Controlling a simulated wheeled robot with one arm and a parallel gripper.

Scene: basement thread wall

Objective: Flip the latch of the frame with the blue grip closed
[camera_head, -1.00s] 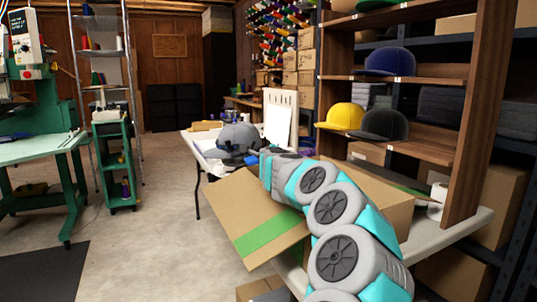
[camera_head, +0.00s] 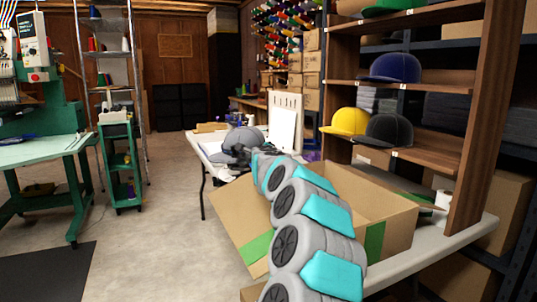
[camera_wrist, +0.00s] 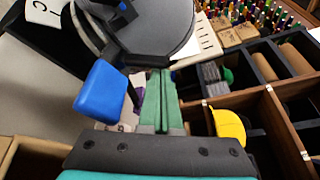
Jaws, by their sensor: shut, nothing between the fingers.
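The blue grip (camera_wrist: 102,90) is a rounded blue block in the wrist view, left of my gripper (camera_wrist: 160,74). It lies beside a round grey and black frame (camera_wrist: 155,32) at the top of that view. My gripper's two green fingers are together and empty, pointing toward the frame's near edge. The blue grip is close to the left of the fingers; I cannot tell whether they touch. The latch cannot be made out clearly. In the head view a grey cap-like shape (camera_head: 243,138) sits on the table beyond my arm, which hides my gripper there.
An open cardboard box (camera_head: 398,222) with green tape stands on the near table under my arm. A wooden shelf with a yellow cap (camera_head: 346,120) and other caps rises at the right. A white pegged board (camera_head: 284,122) stands behind.

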